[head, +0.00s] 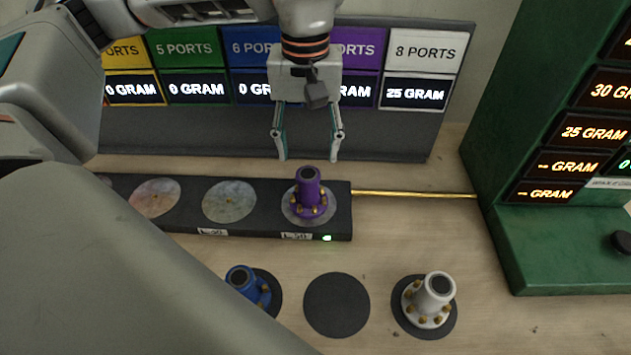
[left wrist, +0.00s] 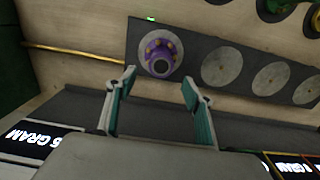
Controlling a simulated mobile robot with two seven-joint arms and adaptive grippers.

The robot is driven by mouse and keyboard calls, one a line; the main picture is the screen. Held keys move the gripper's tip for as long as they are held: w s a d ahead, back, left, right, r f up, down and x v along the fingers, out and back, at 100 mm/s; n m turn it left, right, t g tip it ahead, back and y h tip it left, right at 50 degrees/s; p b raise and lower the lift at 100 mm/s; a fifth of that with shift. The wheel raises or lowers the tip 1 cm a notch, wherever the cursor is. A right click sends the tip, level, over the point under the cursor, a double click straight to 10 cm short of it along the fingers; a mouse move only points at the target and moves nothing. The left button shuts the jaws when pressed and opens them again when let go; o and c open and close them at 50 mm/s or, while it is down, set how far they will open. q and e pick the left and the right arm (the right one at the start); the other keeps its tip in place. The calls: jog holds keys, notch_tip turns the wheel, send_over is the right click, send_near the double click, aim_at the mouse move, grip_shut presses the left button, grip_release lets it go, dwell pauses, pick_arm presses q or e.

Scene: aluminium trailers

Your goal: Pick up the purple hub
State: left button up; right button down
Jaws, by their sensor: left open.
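The purple hub (head: 309,194) stands upright on the rightmost round pad of a long black bar (head: 345,213), with small gold fittings around its base. In the left wrist view the purple hub (left wrist: 160,58) is seen from above, beyond the fingertips and roughly in line with the gap between them. My left gripper (head: 309,150) is open and empty, just behind and above the hub, not touching it. Both of its fingers show in the left wrist view (left wrist: 157,80). My right gripper is in no view.
A blue hub (head: 243,281) and a white hub (head: 431,296) stand on black discs in front, with an empty disc (head: 337,305) between them. A gold rod (head: 415,194) runs from the bar to a green cabinet (head: 530,230). A sign panel (head: 420,135) stands behind.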

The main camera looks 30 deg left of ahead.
aim_at(308, 174)
pick_arm(q)
jog(key=f, duration=0.4)
jog(key=f+b, duration=0.1)
jog(key=f, duration=0.1)
jog(key=shift+s+d, duration=0.15)
jog(key=shift+s, duration=0.25)
jog(key=shift+w+f, duration=0.1)
jog(key=shift+f, duration=0.3)
jog(key=shift+r, duration=0.15)
grip_shut()
